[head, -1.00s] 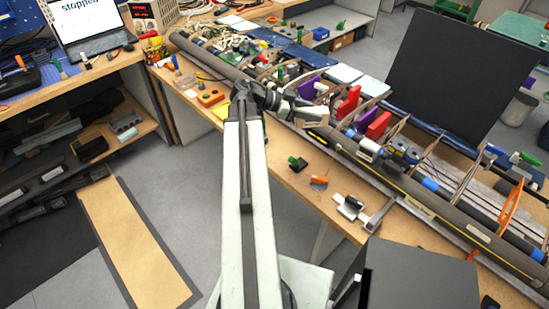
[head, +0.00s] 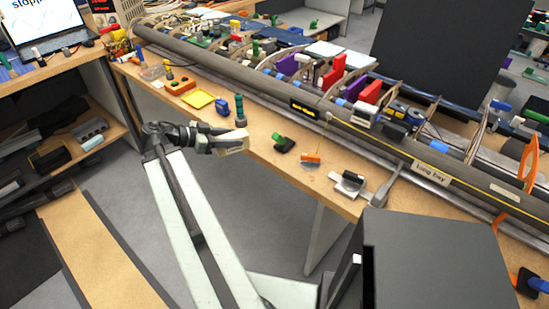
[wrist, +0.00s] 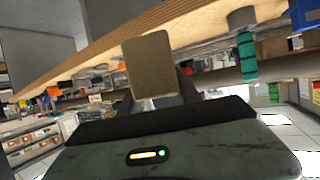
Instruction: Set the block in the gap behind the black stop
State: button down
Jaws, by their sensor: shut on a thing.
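My gripper (head: 238,143) is shut on a small beige block (head: 234,147), held in front of the bench's near edge, left of the middle of the head view. The block (wrist: 147,63) shows as a flat tan face upright ahead of the jaws in the wrist view; the fingers are mostly hidden. The long wing frame lies along the back of the bench, with ribs, coloured blocks and gaps between them. A dark block (head: 395,130) sits behind the grey front tube; I cannot tell if it is the black stop.
A green-and-dark cylinder (head: 240,110) stands on the bench (head: 262,150) just beyond my gripper. A black piece with a green knob (head: 284,142), an orange-handled tool (head: 311,159) and a metal clamp (head: 350,184) lie to the right. A large dark box (head: 435,260) fills the lower right.

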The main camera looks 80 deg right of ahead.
jog(key=shift+w+a+f, duration=0.15)
jog(key=shift+f, duration=0.1)
jog(key=b, duration=0.1)
send_over(268, 140)
jog(key=shift+w+a+f, duration=0.15)
jog(key=shift+a+f, duration=0.15)
jog(key=shift+f, duration=0.3)
jog(key=f+b, duration=0.4)
jog(key=shift+s+d, duration=0.2)
jog(key=shift+d, duration=0.1)
jog(key=shift+r, duration=0.2)
jog(key=shift+f, duration=0.1)
jog(key=c, duration=0.8)
grip_release()
jog(key=shift+c, duration=0.2)
